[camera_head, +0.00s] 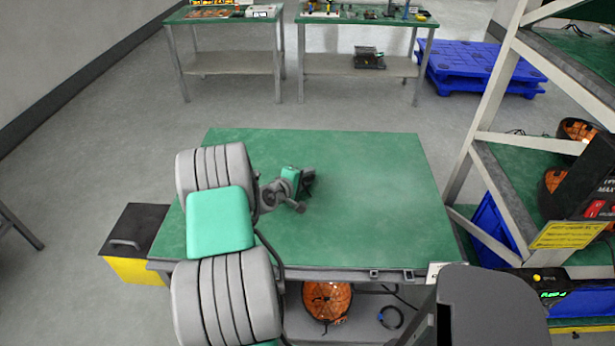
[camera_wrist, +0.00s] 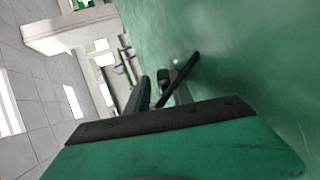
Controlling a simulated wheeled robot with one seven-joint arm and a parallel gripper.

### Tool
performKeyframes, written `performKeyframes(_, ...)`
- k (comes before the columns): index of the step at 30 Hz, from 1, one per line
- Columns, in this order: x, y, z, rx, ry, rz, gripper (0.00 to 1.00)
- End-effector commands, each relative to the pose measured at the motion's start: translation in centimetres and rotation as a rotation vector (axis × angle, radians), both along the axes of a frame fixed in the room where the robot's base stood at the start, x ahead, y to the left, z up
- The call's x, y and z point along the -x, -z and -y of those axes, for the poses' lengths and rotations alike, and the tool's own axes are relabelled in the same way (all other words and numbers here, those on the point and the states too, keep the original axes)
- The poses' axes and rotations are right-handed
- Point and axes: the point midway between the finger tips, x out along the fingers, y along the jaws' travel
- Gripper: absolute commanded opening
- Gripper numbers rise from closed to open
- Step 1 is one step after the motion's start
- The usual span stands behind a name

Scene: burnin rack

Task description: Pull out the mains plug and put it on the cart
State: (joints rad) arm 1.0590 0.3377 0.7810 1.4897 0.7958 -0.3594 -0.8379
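A green-topped table (camera_head: 375,215), which may be the cart, stands in front of me. My gripper (camera_head: 305,183) is over its top, left of the middle, with my arm coming in from the front left. In the wrist view my gripper (camera_wrist: 160,95) shows dark fingers close to the green surface (camera_wrist: 235,50), with a black bar crossing between or in front of them. I cannot tell whether that bar is a finger part or something held. I cannot make out a mains plug in either view.
A metal rack (camera_head: 480,150) with orange-and-black items stands at the right, a yellow label (camera_head: 568,234) on it. An orange round item (camera_head: 327,300) and a dark cable loop (camera_head: 390,317) are below the table. A black-and-yellow box (camera_head: 135,240) stands left. Blue pallets (camera_head: 470,65) are behind.

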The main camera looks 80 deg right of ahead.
Motion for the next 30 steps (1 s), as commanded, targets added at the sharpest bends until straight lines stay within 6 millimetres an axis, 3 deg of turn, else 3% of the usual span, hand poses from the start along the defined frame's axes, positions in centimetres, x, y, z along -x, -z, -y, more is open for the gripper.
performKeyframes(1, 0.0, 0.8, -0.4, -0.016, -0.001, -0.001, 0.41)
performKeyframes(5, -0.2, 0.6, -0.9, -0.017, -0.003, -0.003, 0.41)
performKeyframes(16, -2.0, -2.5, -6.5, -0.004, -0.003, -0.001, 0.41)
performKeyframes(30, -2.1, -3.0, -6.9, -0.001, 0.000, 0.000, 0.41)
